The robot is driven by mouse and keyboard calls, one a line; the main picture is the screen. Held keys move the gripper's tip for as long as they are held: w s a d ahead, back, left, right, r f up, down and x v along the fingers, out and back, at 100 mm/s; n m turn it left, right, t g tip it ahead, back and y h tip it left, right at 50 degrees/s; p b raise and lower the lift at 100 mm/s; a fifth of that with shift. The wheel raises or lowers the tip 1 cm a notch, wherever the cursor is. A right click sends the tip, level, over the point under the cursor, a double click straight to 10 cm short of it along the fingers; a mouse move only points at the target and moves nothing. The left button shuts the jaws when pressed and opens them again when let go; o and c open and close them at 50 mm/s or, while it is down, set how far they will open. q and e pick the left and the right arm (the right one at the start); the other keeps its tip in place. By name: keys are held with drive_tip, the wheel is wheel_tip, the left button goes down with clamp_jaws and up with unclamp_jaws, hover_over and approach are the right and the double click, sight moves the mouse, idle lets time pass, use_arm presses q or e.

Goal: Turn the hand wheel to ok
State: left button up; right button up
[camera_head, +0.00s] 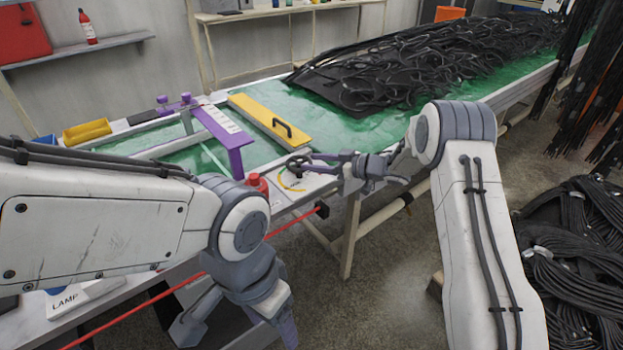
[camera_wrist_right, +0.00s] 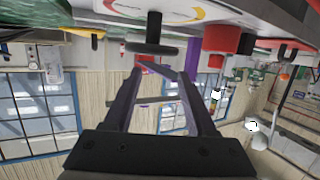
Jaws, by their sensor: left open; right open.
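The hand wheel (camera_head: 297,165) is small and dark and stands at the front edge of the green-topped table. A dial with a yellow arc (camera_head: 291,184) lies under it. In the right wrist view the wheel (camera_wrist_right: 152,48) is a dark disc on a short stem, with the coloured dial (camera_wrist_right: 165,12) behind it. My right gripper (camera_head: 318,162) is open, its fingertips close to the wheel; I cannot tell whether they touch it. The wheel's pointer setting is not readable. My left gripper (camera_head: 238,322) is open and empty, low in front of the table.
A red button (camera_head: 257,183) stands left of the wheel, beside a purple frame (camera_head: 222,138). A yellow plate with a black handle (camera_head: 270,122) lies behind. Black hoses (camera_head: 420,65) are heaped on the table's far part. A red rod (camera_head: 150,300) crosses below my left arm.

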sight(304, 181)
drive_tip(key=s+a+m+t+b, duration=0.1)
drive_tip(key=s+f+m+t+h+b, duration=0.1)
drive_tip(key=s+a+m+t+h+b, duration=0.1)
drive_tip(key=t+b, duration=0.1)
drive_tip(key=shift+s+a+f, duration=0.3)
drive_tip(key=shift+a+f, duration=0.05)
drive_tip(key=s+d+f+m+t+h+b, duration=0.2)
drive_tip(key=s+d+f+m+t+b, duration=0.1)
drive_tip(key=d+f+b, duration=0.15)
drive_tip(key=shift+t, duration=0.4)
drive_tip(key=x, duration=1)
drive_tip(key=shift+w+b, duration=0.15)
drive_tip(key=shift+b, duration=0.2)
use_arm(q)
wheel_tip(304, 181, down, 11)
drive_tip(key=shift+r, duration=0.1)
use_arm(e)
drive_tip(key=shift+a, duration=0.1)
clamp_jaws()
